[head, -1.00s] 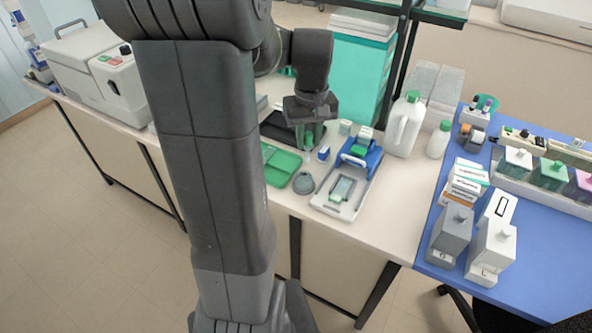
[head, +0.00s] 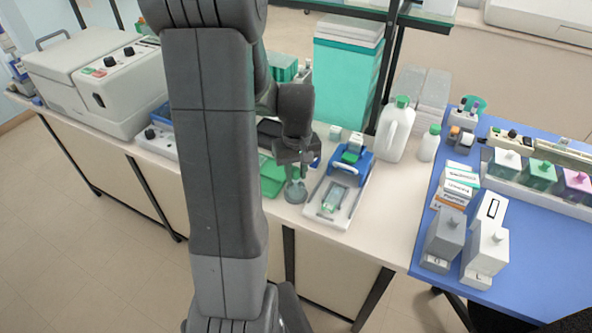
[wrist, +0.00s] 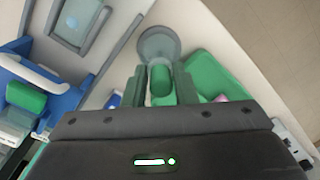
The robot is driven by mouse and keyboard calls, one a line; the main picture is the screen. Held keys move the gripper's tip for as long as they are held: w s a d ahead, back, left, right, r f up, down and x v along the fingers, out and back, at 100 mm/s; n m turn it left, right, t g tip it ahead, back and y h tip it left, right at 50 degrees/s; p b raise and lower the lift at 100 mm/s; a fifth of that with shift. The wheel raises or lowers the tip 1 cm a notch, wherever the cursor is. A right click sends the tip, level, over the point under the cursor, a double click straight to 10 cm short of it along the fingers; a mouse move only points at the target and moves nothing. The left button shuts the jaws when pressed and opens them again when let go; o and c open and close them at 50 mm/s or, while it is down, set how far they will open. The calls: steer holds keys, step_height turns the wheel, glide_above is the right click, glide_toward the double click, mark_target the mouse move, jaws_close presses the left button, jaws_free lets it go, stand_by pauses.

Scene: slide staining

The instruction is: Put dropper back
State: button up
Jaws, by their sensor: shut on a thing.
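My gripper (head: 293,167) is shut on the dropper, whose green bulb (wrist: 160,80) shows between the two fingers in the wrist view. The dropper's lower part is hidden or too small to make out. A small grey round holder (head: 296,191) stands on the bench, just below and in front of the gripper in the head view. It also shows in the wrist view (wrist: 158,40), just beyond the fingertips. I cannot tell whether the dropper touches it.
A green tray (head: 270,185) lies left of the holder. A white board with a blue clamp (head: 337,213) is close on the right. A white jug (head: 395,130) and a small bottle (head: 430,143) stand farther right. Bare bench is visible right of the board.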

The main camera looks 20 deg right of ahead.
steer(key=shift+f, duration=0.1)
steer(key=shift+f+b, duration=0.4)
steer(key=shift+b, duration=0.05)
steer(key=o, duration=1)
steer(key=shift+c, duration=0.2)
steer(key=shift+r, duration=0.1)
step_height(320, 180, up, 13)
steer(key=shift+d, duration=0.15)
